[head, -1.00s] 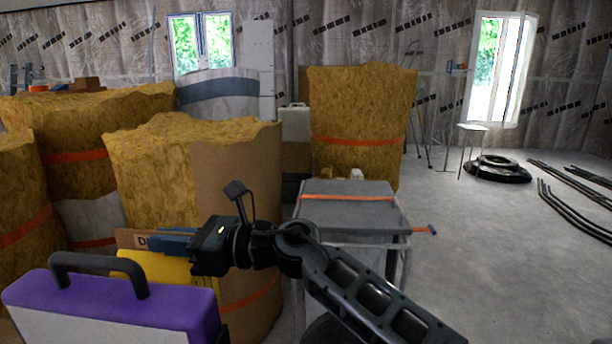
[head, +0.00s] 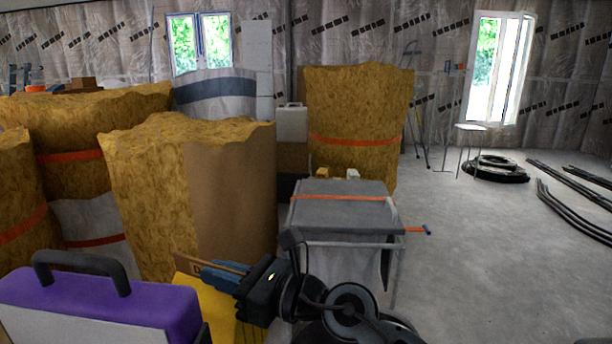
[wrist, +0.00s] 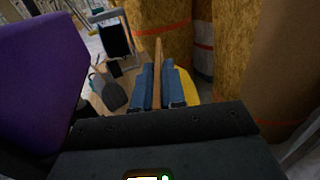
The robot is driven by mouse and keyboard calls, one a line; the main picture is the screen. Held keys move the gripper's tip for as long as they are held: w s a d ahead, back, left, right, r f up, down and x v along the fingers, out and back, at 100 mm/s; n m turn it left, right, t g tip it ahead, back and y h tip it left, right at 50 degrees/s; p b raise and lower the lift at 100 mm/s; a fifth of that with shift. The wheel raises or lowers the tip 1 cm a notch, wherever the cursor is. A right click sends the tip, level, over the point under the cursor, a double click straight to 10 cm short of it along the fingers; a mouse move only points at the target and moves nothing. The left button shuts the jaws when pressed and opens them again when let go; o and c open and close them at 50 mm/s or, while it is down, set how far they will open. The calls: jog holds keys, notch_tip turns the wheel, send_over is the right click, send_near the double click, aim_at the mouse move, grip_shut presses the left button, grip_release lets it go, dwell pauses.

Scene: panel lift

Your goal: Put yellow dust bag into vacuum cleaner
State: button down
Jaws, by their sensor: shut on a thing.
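My gripper (head: 222,277) has blue fingers and is shut on the brown cardboard edge of the yellow dust bag (head: 211,306). The bag hangs below the fingers, its lower part cut off by the picture's bottom edge. In the wrist view the fingers (wrist: 159,88) clamp the thin upright brown edge, with the yellow bag (wrist: 186,88) showing just right of them. The vacuum cleaner, which seems to be the purple-topped case with a black handle (head: 150,306), stands left of the gripper, apart from the bag. Its purple side (wrist: 40,70) fills the left of the wrist view. Its opening is not visible.
Tall insulation rolls (head: 145,200) stand behind the gripper and case. A grey-topped cart (head: 345,211) stands right of the gripper. Open concrete floor (head: 490,260) lies to the right, with black pipes (head: 570,211) and a black coil (head: 497,168) on it.

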jog(key=s+d+f+m+t+h, duration=0.2)
jog(key=d+f+m+t+h, duration=0.2)
jog(key=d, duration=0.7)
jog(key=s+d+f+m+t+h, duration=0.3)
jog(key=d+f+m+h, duration=0.2)
jog(key=d, duration=0.7)
jog(key=s+d+f+m+t+h, duration=0.3)
jog(key=d+f+h, duration=0.4)
jog(key=d+f, duration=0.4)
jog(key=shift+s+d+m+t+h, duration=0.25)
jog(key=shift+m+t+h, duration=0.15)
jog(key=shift+m+t, duration=0.45)
jog(key=shift+w+r, duration=0.1)
jog(key=shift+w, duration=0.1)
notch_tip(320, 180, down, 11)
jog(key=b, duration=1.1)
notch_tip(320, 180, up, 8)
jog(key=s+p, duration=0.2)
jog(key=p, duration=1.6)
jog(key=shift+s, duration=0.15)
jog(key=shift+s+d+f, duration=0.1)
jog(key=shift+s+f, duration=0.05)
jog(key=shift+f, duration=0.05)
